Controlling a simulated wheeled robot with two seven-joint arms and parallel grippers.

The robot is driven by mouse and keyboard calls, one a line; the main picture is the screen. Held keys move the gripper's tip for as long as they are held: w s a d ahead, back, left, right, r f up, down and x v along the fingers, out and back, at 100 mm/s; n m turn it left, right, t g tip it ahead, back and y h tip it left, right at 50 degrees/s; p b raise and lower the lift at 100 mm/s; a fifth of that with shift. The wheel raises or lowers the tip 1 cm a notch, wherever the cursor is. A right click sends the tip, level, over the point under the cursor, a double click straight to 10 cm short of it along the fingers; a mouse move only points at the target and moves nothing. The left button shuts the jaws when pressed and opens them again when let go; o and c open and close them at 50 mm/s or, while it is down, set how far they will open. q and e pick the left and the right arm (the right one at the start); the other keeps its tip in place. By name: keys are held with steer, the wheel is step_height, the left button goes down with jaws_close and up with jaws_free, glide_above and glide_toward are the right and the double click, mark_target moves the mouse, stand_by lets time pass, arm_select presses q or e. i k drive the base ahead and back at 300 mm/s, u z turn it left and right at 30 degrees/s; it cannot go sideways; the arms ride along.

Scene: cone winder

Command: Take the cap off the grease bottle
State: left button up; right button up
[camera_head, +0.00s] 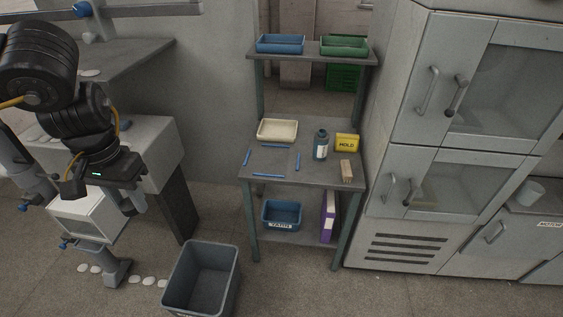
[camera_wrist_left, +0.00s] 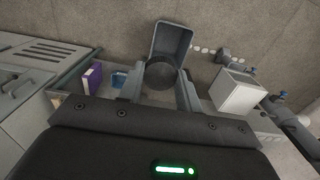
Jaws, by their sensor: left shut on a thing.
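The grease bottle (camera_head: 320,145), dark blue-grey with a pale label, stands upright on the middle board of the grey rack, beside the yellow MOLD box. Its top is too small to tell in detail. My left gripper (camera_head: 101,190) is at the left of the head view, away from the rack. In the left wrist view its two fingers (camera_wrist_left: 161,88) are shut on a dark round piece, which looks like the cap (camera_wrist_left: 161,75). My right gripper is not in view.
The grey rack (camera_head: 300,181) also holds blue sticks, a cream tray (camera_head: 277,130), a yellow box (camera_head: 347,143) and a wooden block (camera_head: 346,171). An open grey bin (camera_head: 201,278) stands on the floor. Cabinets (camera_head: 430,170) flank the rack's right.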

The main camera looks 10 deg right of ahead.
mark_target(321, 137)
steer(key=z, duration=0.4)
steer(key=k, duration=0.9)
steer(key=u, duration=0.05)
steer(key=i, duration=1.3)
steer(key=z, duration=1.25)
steer(key=i, duration=0.95)
steer(key=z, duration=0.25)
